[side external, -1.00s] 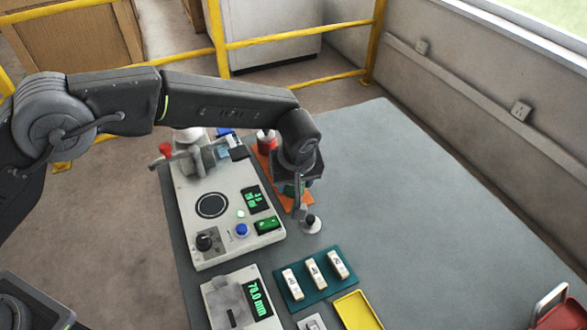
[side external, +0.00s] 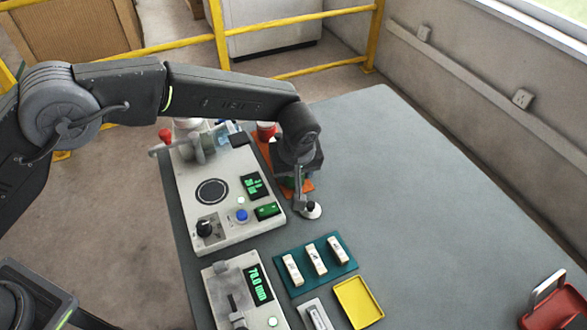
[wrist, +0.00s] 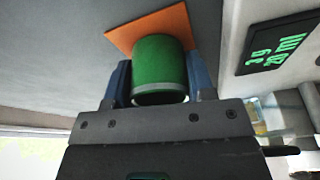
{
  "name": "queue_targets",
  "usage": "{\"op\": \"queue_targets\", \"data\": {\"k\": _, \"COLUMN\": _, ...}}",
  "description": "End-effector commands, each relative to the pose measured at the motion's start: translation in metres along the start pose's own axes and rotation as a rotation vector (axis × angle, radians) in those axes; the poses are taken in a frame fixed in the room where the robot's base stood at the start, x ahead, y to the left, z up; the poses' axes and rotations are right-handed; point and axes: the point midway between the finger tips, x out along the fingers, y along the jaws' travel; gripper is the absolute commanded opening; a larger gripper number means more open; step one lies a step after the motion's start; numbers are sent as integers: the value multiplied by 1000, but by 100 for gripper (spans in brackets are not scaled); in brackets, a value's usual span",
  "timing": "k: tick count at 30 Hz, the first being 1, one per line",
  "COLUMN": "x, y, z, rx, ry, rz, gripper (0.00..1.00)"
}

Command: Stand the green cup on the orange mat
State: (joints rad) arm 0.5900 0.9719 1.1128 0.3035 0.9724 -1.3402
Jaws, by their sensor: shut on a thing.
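The green cup (wrist: 160,64) is between the two blue fingers of my gripper (wrist: 161,82) in the wrist view. My gripper is shut on it. The orange mat (wrist: 150,28) shows behind the cup in that view. In the side external view my gripper (side external: 296,184) points down over the orange mat (side external: 263,151) and hides much of it. Only a little of the green cup (side external: 288,182) shows there. I cannot tell whether the cup's base touches the mat.
A grey tester (side external: 233,190) with a green display stands close left of the mat. A red object (side external: 266,131) stands at the mat's far end. A small round-based piece with a dark knob (side external: 310,210) is just in front of my gripper.

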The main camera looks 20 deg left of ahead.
Motion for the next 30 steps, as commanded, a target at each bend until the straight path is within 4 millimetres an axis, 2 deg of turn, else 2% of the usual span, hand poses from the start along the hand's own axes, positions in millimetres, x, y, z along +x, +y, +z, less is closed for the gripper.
{"op": "queue_targets", "data": {"k": 21, "x": 4, "y": 0, "z": 1, "rx": 0, "ry": 0, "rz": 1, "gripper": 22}}
{"op": "queue_targets", "data": {"k": 22, "x": 4, "y": 0, "z": 1, "rx": 0, "ry": 1, "rz": 1, "gripper": 52}}
{"op": "queue_targets", "data": {"k": 30, "x": 4, "y": 0, "z": 1, "rx": 0, "ry": 0, "rz": 1, "gripper": 78}}
